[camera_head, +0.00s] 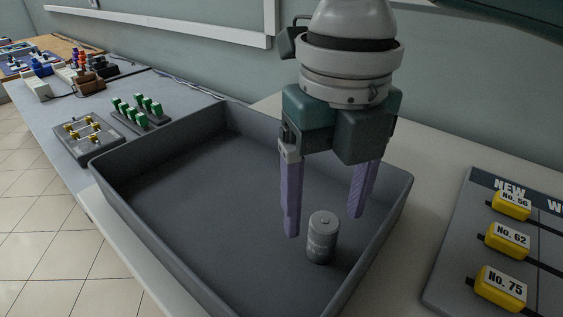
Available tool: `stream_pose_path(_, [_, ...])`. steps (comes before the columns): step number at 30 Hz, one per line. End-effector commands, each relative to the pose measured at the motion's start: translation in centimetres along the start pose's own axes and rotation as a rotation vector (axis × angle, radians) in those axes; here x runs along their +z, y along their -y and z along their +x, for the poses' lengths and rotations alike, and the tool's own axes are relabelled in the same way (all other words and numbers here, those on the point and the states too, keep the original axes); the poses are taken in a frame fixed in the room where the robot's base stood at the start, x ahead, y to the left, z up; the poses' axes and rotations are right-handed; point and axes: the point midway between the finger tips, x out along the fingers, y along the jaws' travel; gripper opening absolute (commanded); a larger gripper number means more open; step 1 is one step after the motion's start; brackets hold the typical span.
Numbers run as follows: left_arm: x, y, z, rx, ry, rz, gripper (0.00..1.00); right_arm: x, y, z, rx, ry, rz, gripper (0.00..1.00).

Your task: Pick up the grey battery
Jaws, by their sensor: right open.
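The grey battery (321,238) is a small cylinder standing upright on the floor of the dark grey tray (150,232), near the tray's right side. My right gripper (325,224) comes down from above with two purple fingers. The fingers are apart and nothing is between them. The left fingertip hangs just to the left of the battery's top, and the right finger is behind and to the right of it. I cannot tell the exact height of the fingertips above the tray floor. My left gripper is not in view.
A dark board (464,236) with several yellow numbered tags lies right of the tray. A rack with green pieces (138,112) and a plate with brass fittings (88,136) sit beyond its left corner. The tray walls surround the battery; most of the tray floor is clear.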

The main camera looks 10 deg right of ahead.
Motion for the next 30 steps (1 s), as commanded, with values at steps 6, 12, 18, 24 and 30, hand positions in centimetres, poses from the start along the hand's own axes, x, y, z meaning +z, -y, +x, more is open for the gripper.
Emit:
stream_pose_path(6, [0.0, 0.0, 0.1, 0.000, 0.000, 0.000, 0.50, 0.0, 0.1, 3.5, -0.002, -0.004, 0.001, 0.76])
stream_pose_path(12, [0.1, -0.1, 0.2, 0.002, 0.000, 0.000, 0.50, 0.0, 0.1, 4.9, -0.002, 0.000, -0.001, 0.76])
stream_pose_path(18, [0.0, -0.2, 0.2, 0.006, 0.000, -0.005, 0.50, 0.0, 0.1, 4.9, -0.002, 0.000, -0.001, 0.72])
stream_pose_path(24, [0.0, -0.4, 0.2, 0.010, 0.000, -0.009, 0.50, 0.0, 0.1, 4.9, -0.001, 0.001, 0.000, 0.50])
stream_pose_path(30, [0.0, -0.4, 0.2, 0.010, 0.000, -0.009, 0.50, 0.0, 0.1, 4.9, -0.001, 0.001, 0.000, 0.27])
